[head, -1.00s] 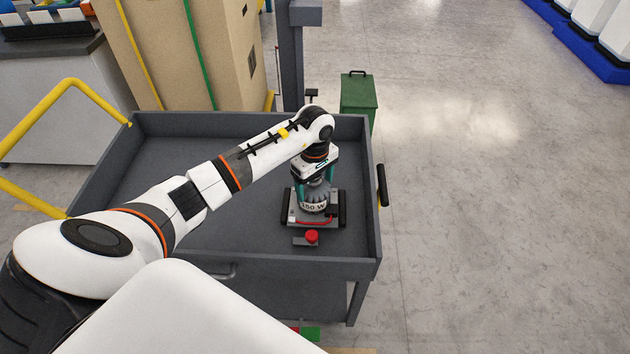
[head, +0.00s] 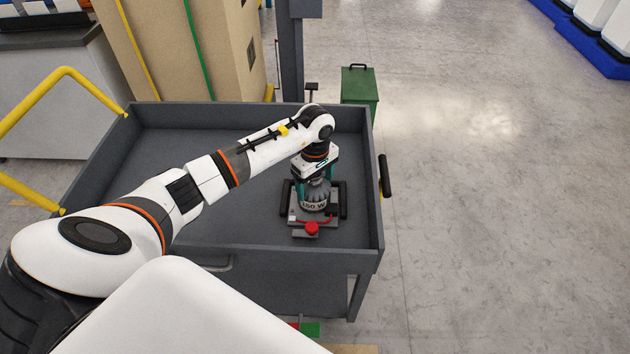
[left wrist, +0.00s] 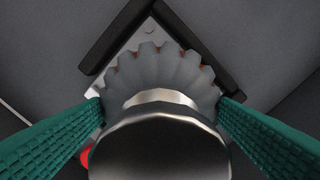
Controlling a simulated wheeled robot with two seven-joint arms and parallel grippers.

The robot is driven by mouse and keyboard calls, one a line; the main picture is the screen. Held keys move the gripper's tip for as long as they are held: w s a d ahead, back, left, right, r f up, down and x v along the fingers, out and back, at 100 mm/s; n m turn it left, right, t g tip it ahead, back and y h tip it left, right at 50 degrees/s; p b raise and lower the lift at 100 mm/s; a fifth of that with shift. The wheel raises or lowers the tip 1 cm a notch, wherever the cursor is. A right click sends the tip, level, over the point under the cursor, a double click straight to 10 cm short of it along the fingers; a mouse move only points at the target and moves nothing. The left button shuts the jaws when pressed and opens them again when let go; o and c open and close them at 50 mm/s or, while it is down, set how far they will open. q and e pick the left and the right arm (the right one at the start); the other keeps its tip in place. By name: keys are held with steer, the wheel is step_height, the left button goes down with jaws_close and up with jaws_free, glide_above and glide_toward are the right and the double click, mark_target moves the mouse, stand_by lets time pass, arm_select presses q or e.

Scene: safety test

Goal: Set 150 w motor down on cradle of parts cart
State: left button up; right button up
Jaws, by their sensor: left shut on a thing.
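My left gripper (head: 316,184) points down over the right part of the parts cart (head: 190,253) and is shut on the grey 150 W motor (head: 314,200). In the left wrist view the motor (left wrist: 160,140) stands between the two green fingers. The cradle (head: 300,217), a light plate with dark side bars, is directly below the motor. A dark bar of the cradle also shows in the left wrist view (left wrist: 205,50). I cannot tell whether the motor's underside touches the plate. My right gripper is not in view.
A red knob (head: 312,228) sits at the cradle's front edge. The cart tray has raised walls, and its left floor is clear. A green bin (head: 359,86) and a grey post (head: 291,60) stand behind the cart. Open floor lies to the right.

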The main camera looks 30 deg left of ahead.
arm_select(q)
steer(key=shift+r, duration=0.15)
steer(key=o, duration=1.8)
steer(key=shift+o, duration=1)
steer(key=shift+s, duration=0.15)
step_height(320, 180, up, 12)
step_height(320, 180, up, 7)
steer(key=p, duration=0.4)
